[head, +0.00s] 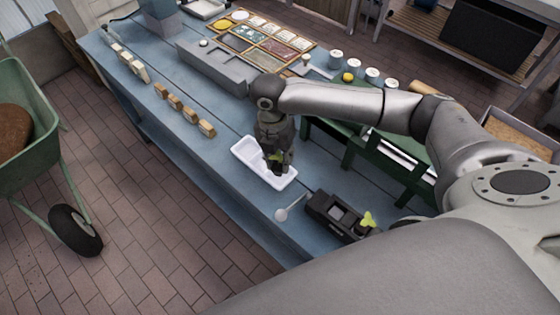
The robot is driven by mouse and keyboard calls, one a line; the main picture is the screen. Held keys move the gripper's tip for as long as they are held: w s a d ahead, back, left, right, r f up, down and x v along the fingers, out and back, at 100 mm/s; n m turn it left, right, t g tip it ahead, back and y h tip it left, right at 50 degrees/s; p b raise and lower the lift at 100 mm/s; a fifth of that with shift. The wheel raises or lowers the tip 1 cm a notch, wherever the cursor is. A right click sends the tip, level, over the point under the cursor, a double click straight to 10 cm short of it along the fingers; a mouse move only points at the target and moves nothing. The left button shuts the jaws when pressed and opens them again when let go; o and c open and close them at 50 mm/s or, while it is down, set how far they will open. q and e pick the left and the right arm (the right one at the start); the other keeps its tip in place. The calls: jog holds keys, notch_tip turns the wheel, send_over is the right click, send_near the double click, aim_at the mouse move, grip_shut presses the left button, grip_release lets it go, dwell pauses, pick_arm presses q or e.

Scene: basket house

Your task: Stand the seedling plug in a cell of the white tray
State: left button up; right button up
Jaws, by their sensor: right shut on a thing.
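The white tray (248,147) lies on the blue bench, with a left cell that looks empty. My right gripper (277,164) points down over its right part and is shut on the seedling plug. My left gripper is not in view.
Wooden blocks (190,114) line the left edge. A grey trough (215,66), a seed box and several white-lidded jars (372,73) stand farther back.

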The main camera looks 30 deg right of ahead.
aim_at(280, 164)
jog(key=shift+w+d+f, duration=0.25)
jog(key=shift+w+f, duration=0.1)
jog(key=shift+f, duration=0.15)
jog(key=shift+w+d+f, duration=0.2)
jog(key=shift+w+f, duration=0.1)
jog(key=shift+f, duration=1.6)
jog(key=shift+f, duration=0.1)
jog(key=o, duration=0.9)
jog(key=shift+c, duration=0.2)
notch_tip(280, 164, up, 12)
jog(key=b, duration=0.1)
jog(key=shift+w+a, duration=0.4)
